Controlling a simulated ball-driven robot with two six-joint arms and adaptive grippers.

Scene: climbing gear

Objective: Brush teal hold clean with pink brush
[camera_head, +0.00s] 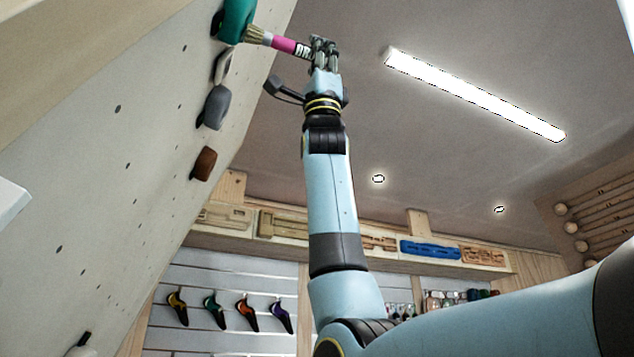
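The teal hold (238,19) is on the climbing wall at the top, partly cut off by the picture's upper edge. My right gripper (315,50) is raised high, to the right of the hold, and is shut on the pink brush (285,45). The brush points left, and its tan bristles are at the lower right side of the teal hold. They look to be touching it, though a small gap cannot be ruled out. My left gripper is not in view.
The pale climbing wall (110,150) leans over at left. Below the teal hold are a grey hold (215,106) and a brown hold (204,163). Shoes (214,309) hang on the slatted back wall, under a shelf with a blue board (430,250). Space right of my arm is free.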

